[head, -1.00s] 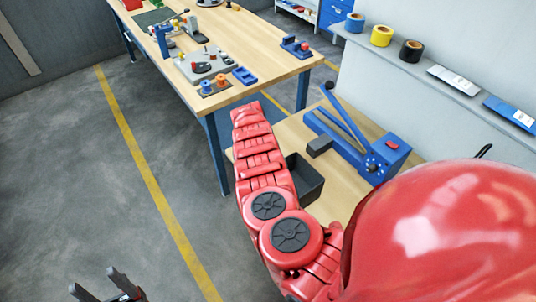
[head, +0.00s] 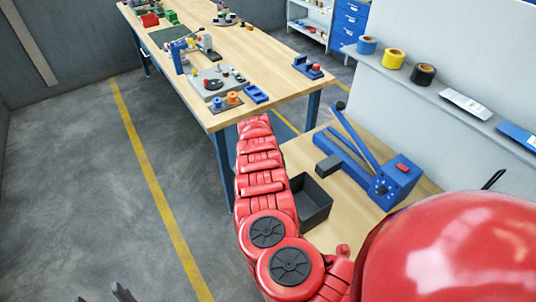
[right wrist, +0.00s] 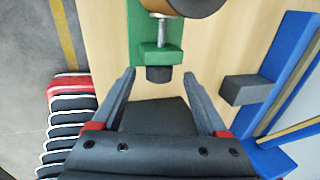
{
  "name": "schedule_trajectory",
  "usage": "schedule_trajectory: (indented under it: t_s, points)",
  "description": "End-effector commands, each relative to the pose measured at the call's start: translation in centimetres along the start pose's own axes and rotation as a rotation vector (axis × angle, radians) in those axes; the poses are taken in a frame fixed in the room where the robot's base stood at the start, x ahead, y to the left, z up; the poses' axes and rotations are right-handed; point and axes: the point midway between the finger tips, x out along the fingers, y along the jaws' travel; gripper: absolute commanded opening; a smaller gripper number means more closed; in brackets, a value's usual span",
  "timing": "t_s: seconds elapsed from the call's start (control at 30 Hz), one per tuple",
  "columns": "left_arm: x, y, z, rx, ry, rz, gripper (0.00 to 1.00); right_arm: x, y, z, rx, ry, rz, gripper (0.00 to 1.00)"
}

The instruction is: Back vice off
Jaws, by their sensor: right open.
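A green vice (right wrist: 137,20) shows at the top of the right wrist view, on a wooden surface. Its steel screw (right wrist: 161,34) runs down through a green block (right wrist: 160,54) to a dark knob (right wrist: 158,74). A brown and dark round part (right wrist: 185,6) sits above the screw, cut off by the frame edge. My right gripper (right wrist: 159,76) is open and empty. The knob lies between its fingertips in the picture; I cannot tell the depth gap. In the head view my red arm hides the vice and right gripper. My left gripper (head: 101,295) is open, mostly cut off bottom left.
A blue lever tool (head: 386,186) with a dark grey block (head: 328,165) stands right of my arm. A black bin (head: 313,203) is beside the arm. A long workbench (head: 270,62) carries several parts. A wall shelf (head: 452,102) holds tape rolls. Floor at left is clear.

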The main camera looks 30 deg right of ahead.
Motion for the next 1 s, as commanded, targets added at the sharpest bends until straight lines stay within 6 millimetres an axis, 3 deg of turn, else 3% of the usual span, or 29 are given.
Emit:
schedule_trajectory:
  t_s: [0.4, 0.53, 0.73, 1.0]
  points:
    - [-3.6, 0.2, 0.6, 0.000, 0.000, 0.000, 0.62, -9.6, 0.2, 0.2, 0.000, -0.005, -0.001, 0.76]
    - [-4.4, 0.2, 0.7, 0.000, 0.000, 0.000, 0.62, -12.0, 0.1, 0.1, 0.000, -0.005, -0.001, 0.76]
    - [-5.0, 0.2, 0.8, 0.000, 0.000, 0.000, 0.62, -14.2, 0.1, 0.1, 0.000, -0.003, 0.000, 0.76]
    - [-5.0, 0.2, 0.8, 0.000, 0.000, 0.000, 0.62, -14.7, 0.1, 0.0, 0.000, 0.002, 0.003, 0.76]
